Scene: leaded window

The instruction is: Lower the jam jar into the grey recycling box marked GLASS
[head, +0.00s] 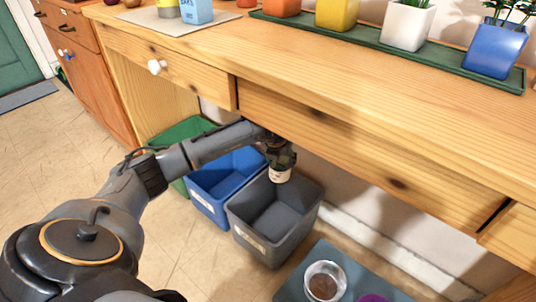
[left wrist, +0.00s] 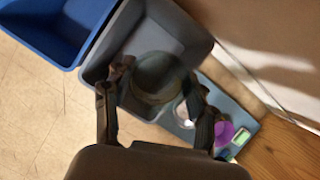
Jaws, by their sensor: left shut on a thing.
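The grey recycling box (head: 243,217) stands on the floor under the wooden desk, with a pale label on its front too small to read. It also shows in the left wrist view (left wrist: 194,32). My left gripper (head: 279,160) is shut on the jam jar (head: 280,175), over the back part of the box's opening. Only a pale part of the jar shows below the fingers in the head view. In the left wrist view the jar (left wrist: 157,76) is a dark, round shape between the fingers. Its exact height over the box is hard to tell. My right gripper is not in view.
A blue box (head: 228,178) stands left of the grey one, and a green box (head: 178,140) beyond it. The desk (head: 370,110) overhangs close to my left arm. A grey mat (head: 298,279) with a glass of brown stuff (head: 323,284) lies in front on the right.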

